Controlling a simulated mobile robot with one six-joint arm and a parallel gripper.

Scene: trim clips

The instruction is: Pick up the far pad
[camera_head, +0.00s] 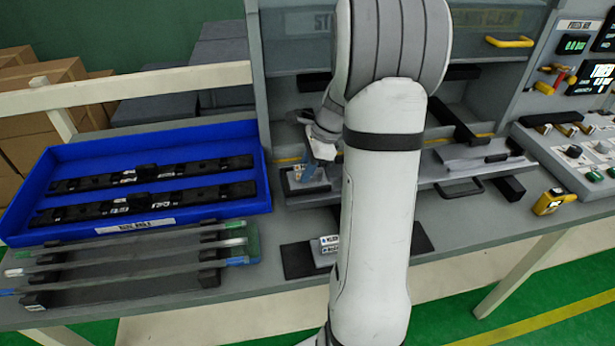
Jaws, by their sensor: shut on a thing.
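My gripper (309,178) is in the middle of the bench, partly hidden behind my white arm. Nearer the front edge, a white labelled block (328,243) sits on a black mat (296,262), partly hidden by my arm.
A blue tray (25,232) with two black trim strips stands at the left. At the right are a yellow device (549,201) and a control panel (575,150). The front right bench is mostly clear.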

